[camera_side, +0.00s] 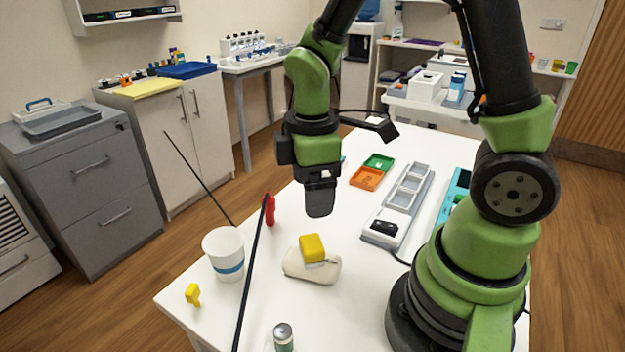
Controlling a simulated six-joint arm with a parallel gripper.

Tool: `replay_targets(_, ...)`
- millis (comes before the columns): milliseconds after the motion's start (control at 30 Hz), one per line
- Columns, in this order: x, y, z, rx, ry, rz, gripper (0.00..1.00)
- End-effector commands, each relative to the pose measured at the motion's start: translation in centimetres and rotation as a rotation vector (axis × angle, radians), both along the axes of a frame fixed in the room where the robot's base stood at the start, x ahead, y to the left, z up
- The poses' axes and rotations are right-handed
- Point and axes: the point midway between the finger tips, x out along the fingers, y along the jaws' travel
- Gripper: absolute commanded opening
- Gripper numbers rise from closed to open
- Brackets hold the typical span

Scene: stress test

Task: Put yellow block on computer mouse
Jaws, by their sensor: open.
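The yellow block (313,247) rests on top of a cream, rounded object (314,269) that looks like the computer mouse, near the front middle of the white table. The block sits toward the object's back edge and looks slightly tilted. My gripper (319,200) points down over the table, above and behind the block in the picture, clear of it. It is open and holds nothing that I can see. Its fingers are seen nearly edge-on, so the gap between them is hidden.
A white cup (224,255) with a blue band stands left, with long dark rods beside it. A small yellow item (192,294), a red item (269,210) and a small jar (283,336) are nearby. A grey device (400,205) and green and orange trays (367,178) lie behind right.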

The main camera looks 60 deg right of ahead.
Motion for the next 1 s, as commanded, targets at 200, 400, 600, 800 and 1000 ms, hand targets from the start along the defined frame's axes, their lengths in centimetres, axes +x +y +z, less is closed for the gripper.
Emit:
replay_targets(200,-0.3,0.2,3.2,0.023,-0.081,-0.139,0.78)
replay_targets(400,-2.7,0.8,9.3,0.15,-0.273,-0.535,0.78)
replay_targets(600,-6.3,1.6,13.5,0.353,-0.408,-0.891,0.78)
replay_targets(800,-8.4,2.2,15.0,0.492,-0.453,-1.07,0.78)
replay_targets(1000,-8.7,2.3,15.1,0.516,-0.455,-1.103,0.78)
